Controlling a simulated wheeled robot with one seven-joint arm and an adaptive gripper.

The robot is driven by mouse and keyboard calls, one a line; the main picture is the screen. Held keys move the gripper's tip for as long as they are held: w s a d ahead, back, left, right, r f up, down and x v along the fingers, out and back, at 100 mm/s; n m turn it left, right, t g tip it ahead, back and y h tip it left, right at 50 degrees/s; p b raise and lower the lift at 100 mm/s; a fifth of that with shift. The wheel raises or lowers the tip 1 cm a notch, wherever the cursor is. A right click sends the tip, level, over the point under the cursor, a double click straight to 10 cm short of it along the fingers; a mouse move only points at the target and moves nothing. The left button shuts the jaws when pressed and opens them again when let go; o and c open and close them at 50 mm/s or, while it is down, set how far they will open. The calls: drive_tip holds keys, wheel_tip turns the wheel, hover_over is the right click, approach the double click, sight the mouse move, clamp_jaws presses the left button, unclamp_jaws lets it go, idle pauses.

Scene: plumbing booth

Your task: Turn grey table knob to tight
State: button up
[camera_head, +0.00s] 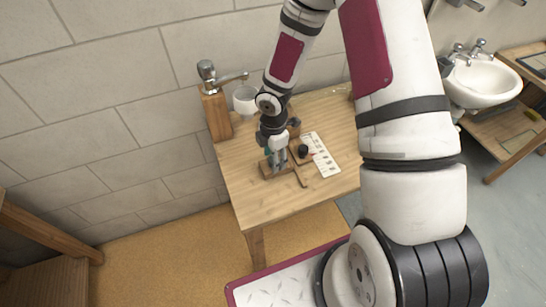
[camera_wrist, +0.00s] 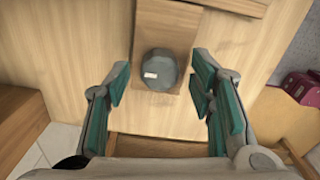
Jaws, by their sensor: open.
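In the wrist view, the grey knob (camera_wrist: 159,70) is a dark grey round with a small white mark on its face. It sits on a wooden block (camera_wrist: 160,34) on the table. My gripper (camera_wrist: 162,78) is open, with one teal-padded finger on each side of the knob and a gap at both sides. In the head view my gripper (camera_head: 278,160) is low over a small wooden block (camera_head: 267,173) on the table (camera_head: 250,198). The grey knob is not clear there, behind the fingers. A black round knob (camera_head: 303,151) stands just right of my gripper.
A white sheet with printed marks (camera_head: 322,155) lies right of the fixtures. A tap on a wooden post (camera_head: 217,115) and a white cup (camera_head: 245,99) are at the table's back left. A wall sink (camera_head: 483,82) is at right. The table front is clear.

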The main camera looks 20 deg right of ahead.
drive_tip(key=shift+f, duration=0.25)
drive_tip(key=c, duration=1.2)
drive_tip(key=shift+o, duration=0.2)
